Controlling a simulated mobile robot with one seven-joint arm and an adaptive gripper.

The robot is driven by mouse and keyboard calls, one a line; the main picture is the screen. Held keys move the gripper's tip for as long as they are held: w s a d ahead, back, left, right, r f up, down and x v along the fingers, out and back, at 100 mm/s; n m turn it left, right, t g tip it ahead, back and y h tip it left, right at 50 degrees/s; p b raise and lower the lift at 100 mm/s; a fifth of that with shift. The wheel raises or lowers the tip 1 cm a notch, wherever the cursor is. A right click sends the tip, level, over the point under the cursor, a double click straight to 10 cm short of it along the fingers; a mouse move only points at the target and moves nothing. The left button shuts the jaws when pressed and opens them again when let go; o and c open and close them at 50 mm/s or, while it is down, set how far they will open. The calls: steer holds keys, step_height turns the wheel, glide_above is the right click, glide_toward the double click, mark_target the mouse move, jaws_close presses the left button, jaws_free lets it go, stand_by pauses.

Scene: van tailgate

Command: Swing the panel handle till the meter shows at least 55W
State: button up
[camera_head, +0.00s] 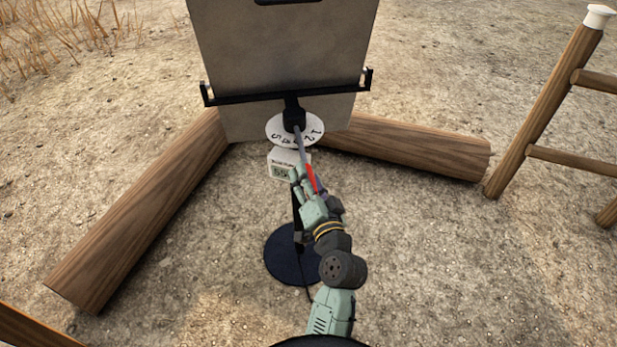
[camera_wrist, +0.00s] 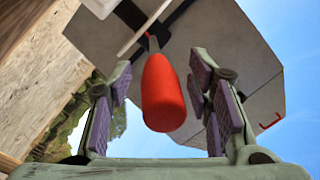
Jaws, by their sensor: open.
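The grey panel (camera_head: 285,60) stands tilted on a black stand with a round dark base (camera_head: 290,252). A white numbered dial (camera_head: 279,133) sits under its bracket. The handle is a thin grey rod running from the dial hub down toward me, ending in a red grip (camera_head: 311,178). The white meter (camera_head: 281,160) has a small greenish display below the dial; its digits are too small to read surely. My gripper (camera_head: 308,192) is at the red grip. In the wrist view the red grip (camera_wrist: 166,95) lies between the open fingers of my gripper (camera_wrist: 163,78), with gaps on both sides.
A wooden ladder-like frame (camera_head: 545,110) stands at the right. A dark cable runs by the base. Bare sandy ground lies open on both sides of my arm.

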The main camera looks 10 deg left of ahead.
step_height(320, 180, up, 10)
steer(key=shift+r, duration=0.1)
stand_by(0.4)
